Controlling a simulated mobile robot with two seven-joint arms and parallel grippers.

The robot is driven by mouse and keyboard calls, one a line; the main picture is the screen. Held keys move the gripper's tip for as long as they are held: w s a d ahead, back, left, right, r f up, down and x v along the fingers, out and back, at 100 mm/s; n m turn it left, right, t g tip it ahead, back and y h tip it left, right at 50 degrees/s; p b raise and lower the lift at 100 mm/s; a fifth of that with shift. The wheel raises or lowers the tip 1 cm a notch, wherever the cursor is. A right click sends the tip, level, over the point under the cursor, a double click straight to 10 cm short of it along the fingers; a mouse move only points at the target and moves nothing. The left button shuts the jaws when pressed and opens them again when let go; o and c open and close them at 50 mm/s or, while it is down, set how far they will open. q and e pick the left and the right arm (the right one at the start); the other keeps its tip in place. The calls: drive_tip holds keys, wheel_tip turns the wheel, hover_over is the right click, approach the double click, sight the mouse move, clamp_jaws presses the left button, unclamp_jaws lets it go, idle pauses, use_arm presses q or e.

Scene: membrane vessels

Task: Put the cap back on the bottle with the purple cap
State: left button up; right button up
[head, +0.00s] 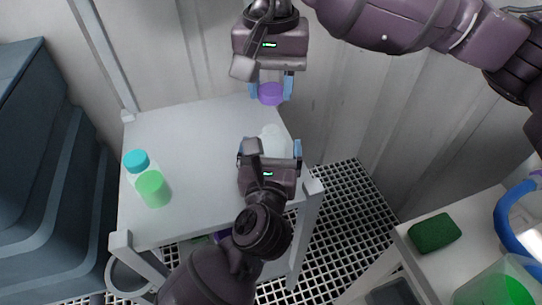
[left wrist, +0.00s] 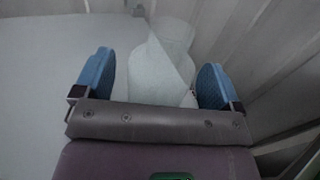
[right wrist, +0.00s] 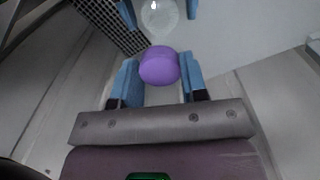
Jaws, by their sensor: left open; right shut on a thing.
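The purple cap (head: 270,94) is held between the fingers of my right gripper (head: 271,88), in the air above the back right of the white table. In the right wrist view the cap (right wrist: 159,66) sits between the blue fingertips. The pale, translucent bottle (head: 271,138) stands uncapped on the table just below and in front of the cap, apart from it. In the left wrist view the bottle (left wrist: 160,70) stands between the spread blue fingers of my left gripper (left wrist: 155,80). That gripper is open, with gaps on both sides. The left gripper hides the bottle's lower part in the head view.
The table (head: 195,135) is clear between. A second surface at lower right holds a green sponge (head: 435,232) and a clear container (head: 502,288).

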sight(271, 130)
use_arm(q)
drive_tip(key=c, duration=1.4)
use_arm(e)
drive_tip(key=shift+f, duration=2.5)
drive_tip(key=shift+f, duration=0.9)
drive_tip(key=shift+f, duration=0.55)
